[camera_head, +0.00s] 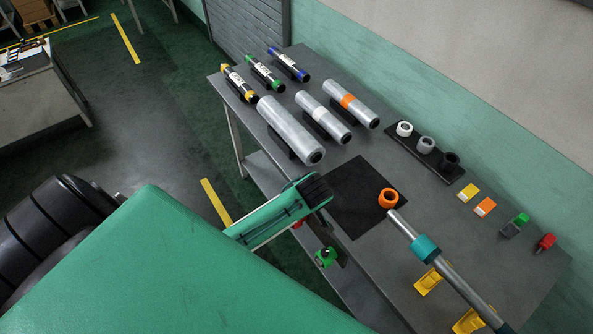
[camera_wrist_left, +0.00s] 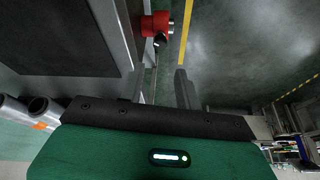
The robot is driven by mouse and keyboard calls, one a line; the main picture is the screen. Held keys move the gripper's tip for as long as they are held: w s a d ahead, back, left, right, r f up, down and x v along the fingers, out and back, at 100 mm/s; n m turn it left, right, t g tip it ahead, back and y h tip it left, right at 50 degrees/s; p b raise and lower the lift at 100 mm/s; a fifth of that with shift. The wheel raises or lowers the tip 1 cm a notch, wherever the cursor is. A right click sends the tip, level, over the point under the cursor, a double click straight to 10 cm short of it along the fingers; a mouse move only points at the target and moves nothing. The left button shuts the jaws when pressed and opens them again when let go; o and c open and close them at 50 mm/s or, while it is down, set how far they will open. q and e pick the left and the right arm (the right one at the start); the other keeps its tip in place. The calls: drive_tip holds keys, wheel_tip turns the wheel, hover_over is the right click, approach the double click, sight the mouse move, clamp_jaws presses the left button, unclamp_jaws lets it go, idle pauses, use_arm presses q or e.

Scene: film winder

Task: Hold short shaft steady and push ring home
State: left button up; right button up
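The silver shaft (camera_head: 459,287) slants over the yellow cradles (camera_head: 428,282) at the right front of the table, with a teal collar (camera_head: 425,247) around it. An orange ring (camera_head: 388,198) is at the right edge of the black mat (camera_head: 350,203), close to the shaft's upper end. I cannot tell whether ring and shaft touch. My left gripper (camera_head: 316,190) is by the table's left edge, left of the ring and shaft. In the left wrist view its fingers (camera_wrist_left: 161,88) stand apart with nothing between them. My right gripper is not in view.
A black tray (camera_head: 437,171) holds white, grey and black rings at the back right. Several large rolls (camera_head: 290,130) and smaller tubes lie at the far end. Yellow and orange blocks and green and red clips lie at the right. A red fitting (camera_wrist_left: 157,25) is beyond my left fingers.

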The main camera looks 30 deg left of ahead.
use_arm(q)
drive_tip(key=p+x, duration=0.1)
drive_tip(key=x, duration=0.7)
drive_tip(key=shift+a+f, duration=0.1)
drive_tip(key=shift+f, duration=0.2)
drive_tip(key=shift+x, duration=0.95)
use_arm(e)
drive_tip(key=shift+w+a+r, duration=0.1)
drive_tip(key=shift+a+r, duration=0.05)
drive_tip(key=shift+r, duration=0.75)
use_arm(q)
drive_tip(key=shift+c, duration=0.6)
clamp_jaws()
drive_tip(key=shift+c, duration=2.1)
unclamp_jaws()
drive_tip(key=shift+p, duration=0.3)
clamp_jaws()
